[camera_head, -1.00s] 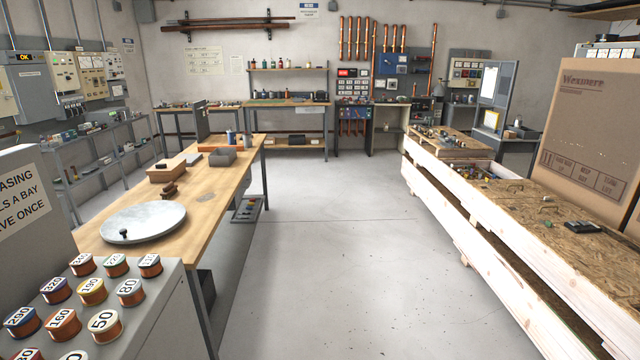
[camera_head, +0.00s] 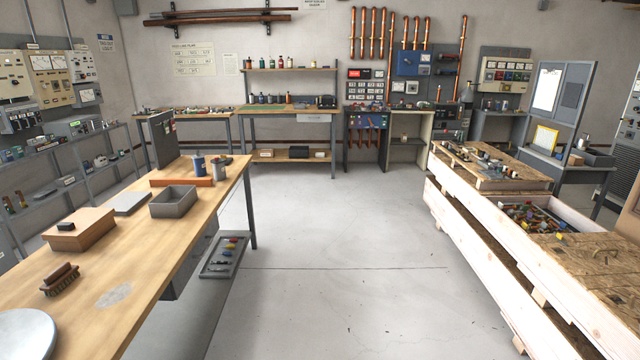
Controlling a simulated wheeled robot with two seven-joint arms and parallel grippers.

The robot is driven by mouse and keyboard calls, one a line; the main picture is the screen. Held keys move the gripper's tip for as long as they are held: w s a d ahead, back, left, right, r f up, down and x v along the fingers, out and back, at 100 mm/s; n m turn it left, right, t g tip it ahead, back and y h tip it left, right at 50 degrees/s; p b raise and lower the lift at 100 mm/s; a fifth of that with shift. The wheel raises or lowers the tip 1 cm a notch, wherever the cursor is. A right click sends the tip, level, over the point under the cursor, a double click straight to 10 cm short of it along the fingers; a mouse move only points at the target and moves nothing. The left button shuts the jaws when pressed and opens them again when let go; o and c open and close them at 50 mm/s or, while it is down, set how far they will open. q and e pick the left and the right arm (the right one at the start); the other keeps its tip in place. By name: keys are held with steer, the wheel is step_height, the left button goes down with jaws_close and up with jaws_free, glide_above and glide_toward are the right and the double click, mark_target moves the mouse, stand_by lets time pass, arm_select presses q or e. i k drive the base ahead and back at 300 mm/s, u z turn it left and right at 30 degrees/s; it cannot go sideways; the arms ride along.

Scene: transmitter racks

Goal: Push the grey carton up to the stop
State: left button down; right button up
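No grey carton that I can clearly make out is in view. A grey open box (camera_head: 174,204) sits on the wooden workbench (camera_head: 135,262) at the left. A flat grey piece (camera_head: 131,203) lies beside it, and an orange-brown bar (camera_head: 182,182) lies behind it. An upright grey panel (camera_head: 162,140) stands toward the bench's far end; I cannot tell whether it or the bar is the stop. Neither of my grippers is in view.
A brown box (camera_head: 82,231), a brush (camera_head: 60,280) and a round metal plate (camera_head: 22,335) are on the near bench. Wooden crates (camera_head: 500,250) line the right side. The grey floor (camera_head: 315,240) between is clear up to the back benches.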

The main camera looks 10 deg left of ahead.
mark_target(173, 202)
steer(key=i, duration=1.9)
steer(key=u, duration=0.5)
steer(key=i, duration=1.4)
steer(key=u, duration=0.7)
